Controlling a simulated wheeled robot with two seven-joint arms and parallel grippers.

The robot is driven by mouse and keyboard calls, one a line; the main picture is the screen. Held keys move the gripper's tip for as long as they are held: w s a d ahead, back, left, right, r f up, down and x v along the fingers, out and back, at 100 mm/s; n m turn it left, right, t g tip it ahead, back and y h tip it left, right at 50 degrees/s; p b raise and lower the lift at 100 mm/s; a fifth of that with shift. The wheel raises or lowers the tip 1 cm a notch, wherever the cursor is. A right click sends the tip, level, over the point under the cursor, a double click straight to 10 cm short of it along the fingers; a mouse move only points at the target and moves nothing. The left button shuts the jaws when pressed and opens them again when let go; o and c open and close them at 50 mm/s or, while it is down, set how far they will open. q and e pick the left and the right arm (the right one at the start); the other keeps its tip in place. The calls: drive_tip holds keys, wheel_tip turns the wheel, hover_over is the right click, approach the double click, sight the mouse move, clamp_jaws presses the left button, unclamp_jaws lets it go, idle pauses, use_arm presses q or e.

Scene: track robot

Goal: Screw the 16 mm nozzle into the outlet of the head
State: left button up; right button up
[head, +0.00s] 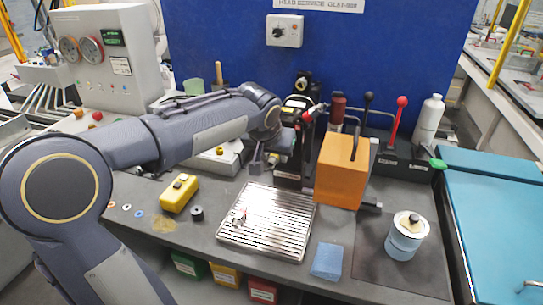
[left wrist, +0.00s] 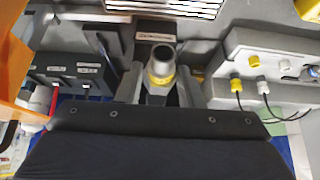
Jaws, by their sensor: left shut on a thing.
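My left gripper (head: 264,158) reaches in from the left and hangs above the back edge of the slatted metal plate, just left of a black upright and an orange box (head: 339,172). In the left wrist view the gripper (left wrist: 161,88) is shut on a grey tubular nozzle (left wrist: 162,52) with a yellow band around it. The nozzle's open round end points away from the wrist. In the head view I cannot make out the nozzle. I cannot identify the outlet of the head for sure in either view. My right gripper is in neither view.
The slatted plate (head: 228,241) lies mid-bench. Red-knobbed (head: 397,122) and black-knobbed levers rise behind. A blue panel (head: 390,60) closes the back.

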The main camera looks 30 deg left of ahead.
use_arm(q)
drive_tip(key=shift+w+a+p, duration=0.15)
drive_tip(key=shift+w+p, duration=0.05)
drive_tip(key=shift+w, duration=0.45)
drive_tip(key=shift+w+a+p, duration=0.15)
drive_tip(key=shift+w+p, duration=0.05)
drive_tip(key=shift+w, duration=0.65)
idle(0.5)
drive_tip(key=shift+w+a+p, duration=0.15)
drive_tip(key=shift+w+p, duration=0.1)
drive_tip(key=shift+w, duration=0.3)
drive_tip(key=shift+w+a+p, duration=0.15)
drive_tip(key=shift+w+p, duration=0.1)
drive_tip(key=shift+w, duration=0.25)
drive_tip(key=o, duration=1.1)
drive_tip(key=v, duration=0.7)
drive_tip(key=shift+s+d+r, duration=0.1)
drive_tip(key=shift+s+r, duration=0.1)
drive_tip(key=shift+r, duration=0.15)
drive_tip(key=shift+c, duration=0.6)
